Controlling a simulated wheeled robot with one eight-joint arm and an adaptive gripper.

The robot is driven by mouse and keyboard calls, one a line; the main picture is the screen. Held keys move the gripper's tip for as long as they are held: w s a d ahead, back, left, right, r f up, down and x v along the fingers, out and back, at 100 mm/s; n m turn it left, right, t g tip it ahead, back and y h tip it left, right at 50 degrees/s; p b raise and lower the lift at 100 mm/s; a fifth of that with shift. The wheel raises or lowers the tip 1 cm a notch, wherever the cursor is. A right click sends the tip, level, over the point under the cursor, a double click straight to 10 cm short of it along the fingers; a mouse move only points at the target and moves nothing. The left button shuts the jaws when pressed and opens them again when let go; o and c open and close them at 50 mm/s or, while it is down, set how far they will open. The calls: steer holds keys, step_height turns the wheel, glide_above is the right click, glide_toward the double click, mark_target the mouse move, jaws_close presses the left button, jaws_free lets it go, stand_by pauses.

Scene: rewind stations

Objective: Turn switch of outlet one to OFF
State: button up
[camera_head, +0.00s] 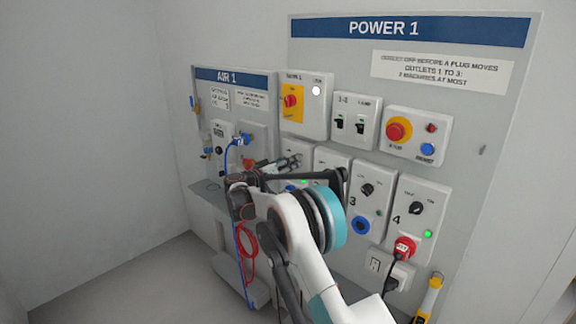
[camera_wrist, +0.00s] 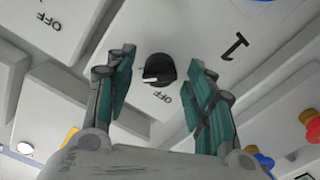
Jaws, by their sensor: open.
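The outlet one switch is a black round knob (camera_wrist: 158,70) with a white pointer mark, on a white panel marked 1 (camera_wrist: 235,46). My gripper (camera_wrist: 163,68) is open, with one teal finger pad on each side of the knob and visible gaps. Contact is not seen. In the head view my gripper (camera_head: 290,163) is in front of the outlet one panel (camera_head: 297,148), hiding its knob. A green light (camera_head: 303,182) glows near there.
The outlet panels marked 3 (camera_head: 376,183) and 4 (camera_head: 427,195) are to the right, with a red plug (camera_head: 404,247) in outlet 4. Above are a yellow-and-red main switch (camera_head: 291,101) and a red stop button (camera_head: 398,129). The AIR 1 board (camera_head: 256,80) is at left.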

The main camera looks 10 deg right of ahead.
steer(key=c, duration=1.1)
steer(key=shift+o, duration=0.2)
steer(key=shift+n, duration=0.3)
steer(key=shift+f+n+p, duration=0.1)
steer(key=shift+n+p, duration=0.4)
steer(key=shift+n, duration=8.1)
